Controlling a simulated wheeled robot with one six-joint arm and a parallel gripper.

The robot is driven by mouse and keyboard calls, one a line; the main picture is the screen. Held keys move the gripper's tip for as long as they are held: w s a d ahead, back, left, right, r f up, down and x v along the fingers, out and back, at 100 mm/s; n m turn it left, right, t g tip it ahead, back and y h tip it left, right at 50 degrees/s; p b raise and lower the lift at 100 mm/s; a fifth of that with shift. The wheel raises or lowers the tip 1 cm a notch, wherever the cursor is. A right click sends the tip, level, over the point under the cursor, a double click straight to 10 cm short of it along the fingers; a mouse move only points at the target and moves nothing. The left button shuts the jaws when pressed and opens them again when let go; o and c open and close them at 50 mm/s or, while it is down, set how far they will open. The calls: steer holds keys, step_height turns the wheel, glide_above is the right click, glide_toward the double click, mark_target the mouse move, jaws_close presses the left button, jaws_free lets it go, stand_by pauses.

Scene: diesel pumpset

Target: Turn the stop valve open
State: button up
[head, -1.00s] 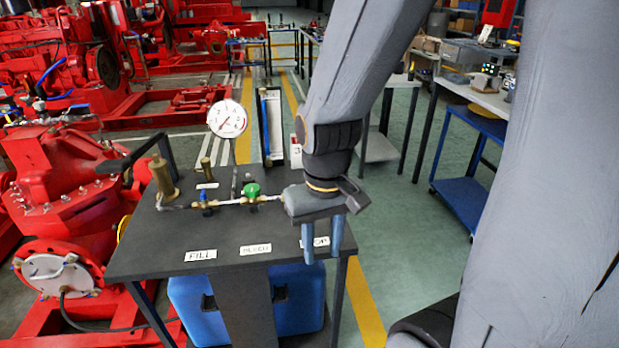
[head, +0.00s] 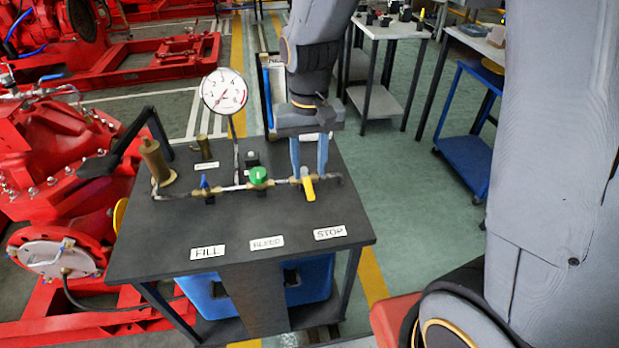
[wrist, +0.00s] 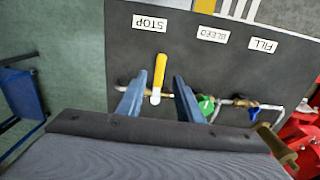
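The stop valve's yellow lever (head: 308,188) is at the right end of the pipe on the dark bench. It points across the pipe, toward the STOP label (head: 330,233). The lever also shows in the wrist view (wrist: 159,76), between my fingers in the picture. My gripper (head: 309,160) is open and empty, pointing down over the stop valve; it also shows in the wrist view (wrist: 157,98). A gap shows on each side of the lever. I cannot tell whether the fingertips reach down to the lever's height.
The green bleed knob (head: 258,175) is left of the stop valve, close to one finger. Farther left are the blue fill valve (head: 205,187) and a brass fitting (head: 154,162). A pressure gauge (head: 224,91) stands behind the pipe. The bench front (head: 190,262) is clear except for labels.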

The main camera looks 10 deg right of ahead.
mark_target(309, 188)
steer(key=shift+f, duration=2.65)
steer(key=shift+c, duration=0.5)
jaws_close()
